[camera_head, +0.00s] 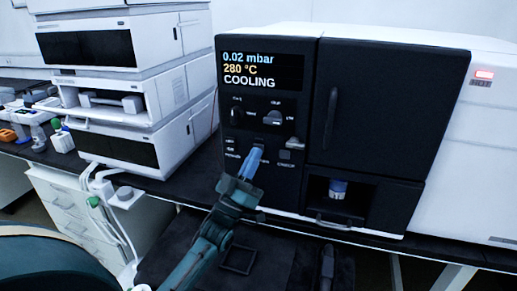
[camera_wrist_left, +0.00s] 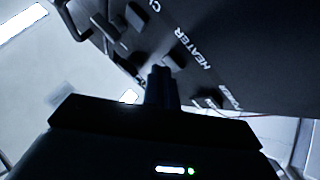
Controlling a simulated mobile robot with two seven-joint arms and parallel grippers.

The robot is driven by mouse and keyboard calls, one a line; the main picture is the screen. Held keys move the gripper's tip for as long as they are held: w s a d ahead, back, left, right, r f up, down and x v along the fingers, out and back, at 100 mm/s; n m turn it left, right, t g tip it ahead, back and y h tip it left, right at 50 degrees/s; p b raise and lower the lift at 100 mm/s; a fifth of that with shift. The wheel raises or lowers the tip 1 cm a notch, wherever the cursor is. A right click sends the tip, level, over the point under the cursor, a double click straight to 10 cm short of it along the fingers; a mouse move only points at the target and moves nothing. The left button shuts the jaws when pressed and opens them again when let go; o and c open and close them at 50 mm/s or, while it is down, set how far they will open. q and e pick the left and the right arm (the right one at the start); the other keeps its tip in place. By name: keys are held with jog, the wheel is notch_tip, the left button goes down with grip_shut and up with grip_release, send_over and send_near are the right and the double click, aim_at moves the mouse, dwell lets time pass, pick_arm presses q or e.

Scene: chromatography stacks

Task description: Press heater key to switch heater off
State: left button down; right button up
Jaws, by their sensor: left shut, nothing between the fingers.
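The black instrument's control panel (camera_head: 262,110) stands at the centre of the head view. Its display (camera_head: 262,70) reads 0.02 mbar, 280 °C and COOLING. My left gripper (camera_head: 256,156) is shut and empty, with its blue fingertips at the lower keys of the panel. In the left wrist view the fingertips (camera_wrist_left: 160,76) are right by a small key (camera_wrist_left: 175,61) next to the HEATER label (camera_wrist_left: 193,47). I cannot tell whether they touch it. In the head view the gripper hides this key. My right gripper is not in view.
A red HOT lamp (camera_head: 484,74) is lit on the white housing at right. A door handle (camera_head: 330,118) and an open bay with a blue-topped vial (camera_head: 338,188) are right of the panel. White stacked modules (camera_head: 125,90) stand at left. Other knobs (camera_head: 273,117) sit above the gripper.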

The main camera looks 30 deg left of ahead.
pick_arm(q)
jog(key=shift+s, duration=0.3)
jog(key=shift+y, duration=0.3)
jog(key=s+p, duration=0.1)
jog(key=s, duration=0.1)
jog(key=s+d+p, duration=0.1)
jog(key=s, duration=0.1)
jog(key=s+p, duration=0.1)
jog(key=shift+s+d, duration=0.25)
jog(key=shift+s, duration=0.15)
